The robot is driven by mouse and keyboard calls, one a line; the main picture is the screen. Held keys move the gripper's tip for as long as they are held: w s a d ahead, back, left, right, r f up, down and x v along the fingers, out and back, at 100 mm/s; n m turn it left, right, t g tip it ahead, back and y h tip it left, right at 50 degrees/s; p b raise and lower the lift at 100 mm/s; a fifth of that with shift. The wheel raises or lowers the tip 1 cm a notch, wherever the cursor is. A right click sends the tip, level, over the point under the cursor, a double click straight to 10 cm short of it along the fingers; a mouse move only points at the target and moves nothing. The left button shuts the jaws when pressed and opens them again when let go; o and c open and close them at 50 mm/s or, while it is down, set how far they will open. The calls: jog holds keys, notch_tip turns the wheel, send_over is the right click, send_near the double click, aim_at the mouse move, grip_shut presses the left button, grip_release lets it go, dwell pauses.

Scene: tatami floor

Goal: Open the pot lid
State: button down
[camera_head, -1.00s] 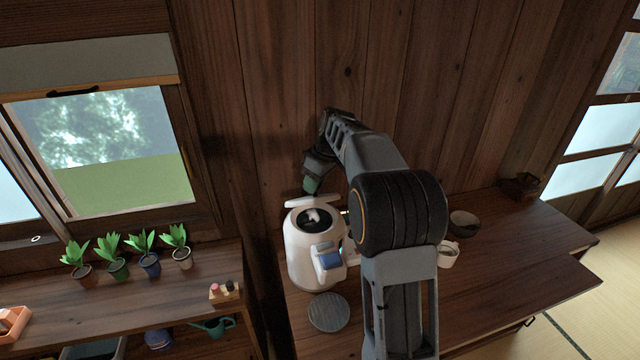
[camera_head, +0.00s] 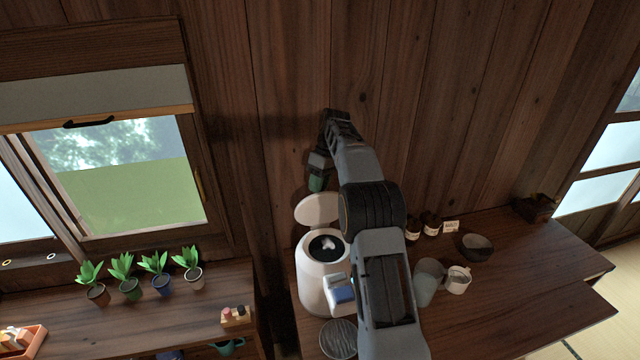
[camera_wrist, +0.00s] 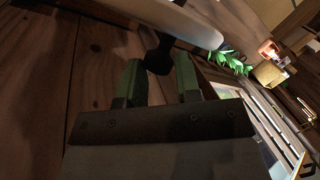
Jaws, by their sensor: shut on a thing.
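The white pot (camera_head: 312,285) stands on the wooden counter with its round dark opening facing up. Something small and white shows inside. Its white lid (camera_head: 317,209) is raised and tilted back behind the opening. My gripper (camera_head: 317,184), with green fingertips, is just above and behind the lid. In the wrist view, my gripper (camera_wrist: 160,80) has its green fingers on either side of a dark knob (camera_wrist: 159,58) on the lid, shut on it. The pale lid's edge also shows in the wrist view (camera_wrist: 170,17).
A round grey plate (camera_head: 338,338) lies in front of the pot. A blue-and-white item (camera_head: 341,290) is at its right side. A cup (camera_head: 458,280), a dark bowl (camera_head: 477,247) and small jars stand to the right. Potted plants line the left shelf. A wooden wall is close behind.

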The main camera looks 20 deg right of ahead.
jog(key=shift+w+d+f+g, duration=0.15)
jog(key=shift+w+f+g, duration=0.45)
jog(key=shift+f, duration=0.3)
jog(key=shift+w, duration=0.1)
jog(key=c, duration=1.2)
grip_release()
jog(key=o, duration=0.3)
jog(key=shift+w+f, duration=0.1)
jog(key=shift+w, duration=0.15)
jog(key=shift+r, duration=0.25)
